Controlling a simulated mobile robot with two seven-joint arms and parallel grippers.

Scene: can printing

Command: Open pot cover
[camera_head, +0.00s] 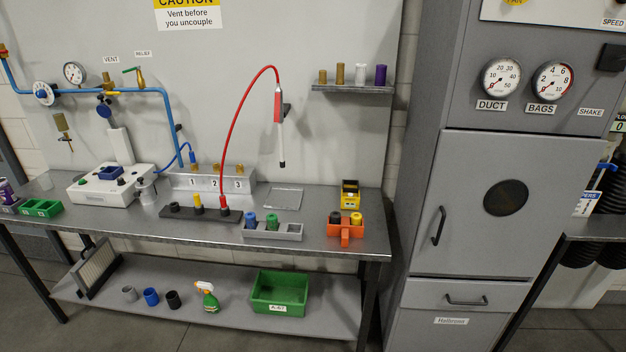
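I cannot tell for sure which thing is the pot cover. A small metallic vessel (146,190) stands on the grey bench (330,215), right of a white control box (92,190); whether it has a lid is too small to tell. A blue cap (250,219) and a green cap (271,221) sit in a grey tray (291,232). A black and a yellow cap (356,219) sit in an orange holder (345,233). Neither of my grippers is in view.
A tall grey cabinet (468,200) with a shut door stands right of the bench. A red hose (233,120) arches over the bench. The lower shelf (225,307) holds several cups, a spray bottle (207,297) and a green bin (279,292).

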